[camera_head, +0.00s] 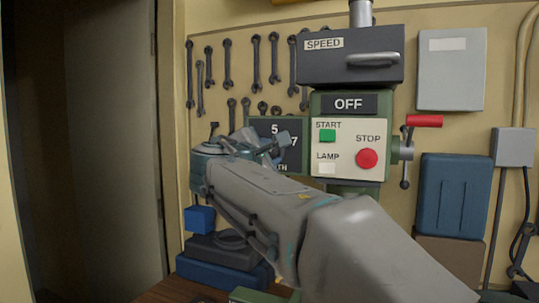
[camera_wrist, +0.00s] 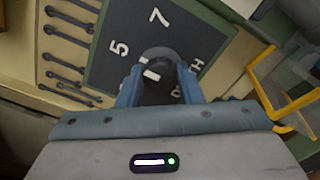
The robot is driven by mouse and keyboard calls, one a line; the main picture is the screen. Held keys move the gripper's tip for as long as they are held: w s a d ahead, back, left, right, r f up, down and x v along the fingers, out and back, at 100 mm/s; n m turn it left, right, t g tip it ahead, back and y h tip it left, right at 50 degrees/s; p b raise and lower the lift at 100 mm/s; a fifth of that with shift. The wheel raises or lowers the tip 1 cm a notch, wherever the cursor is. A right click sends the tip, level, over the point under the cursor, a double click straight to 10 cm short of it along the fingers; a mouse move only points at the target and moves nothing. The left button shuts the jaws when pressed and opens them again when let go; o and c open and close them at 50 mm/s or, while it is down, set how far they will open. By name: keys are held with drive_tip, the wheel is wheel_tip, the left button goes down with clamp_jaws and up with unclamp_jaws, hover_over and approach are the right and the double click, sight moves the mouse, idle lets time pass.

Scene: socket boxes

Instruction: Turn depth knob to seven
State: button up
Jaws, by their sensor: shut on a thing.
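The dark depth dial plate (camera_head: 291,160) is on the left side of the green drill head, with 5, 7 and the end of its label showing. It also shows tilted in the wrist view (camera_wrist: 105,68), with 5 at left and 7 at top. The round dark depth knob (camera_wrist: 158,91) is between the two blue fingers of my gripper (camera_wrist: 160,76), which is shut on it. White marks show on the knob's face; I cannot tell exactly which number they point to. In the head view my gripper (camera_head: 278,142) covers the knob and part of the plate.
Wrenches (camera_head: 227,64) hang on the wall. A yellow frame (camera_wrist: 281,100) stands right in the wrist view.

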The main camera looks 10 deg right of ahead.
drive_tip(key=shift+f, duration=0.15)
drive_tip(key=m+b, duration=1)
drive_tip(key=m, duration=0.1)
drive_tip(key=shift+m+b, duration=0.3)
drive_tip(key=shift+b, duration=0.05)
idle(0.4)
drive_tip(key=o, duration=1)
drive_tip(key=shift+s, duration=0.1)
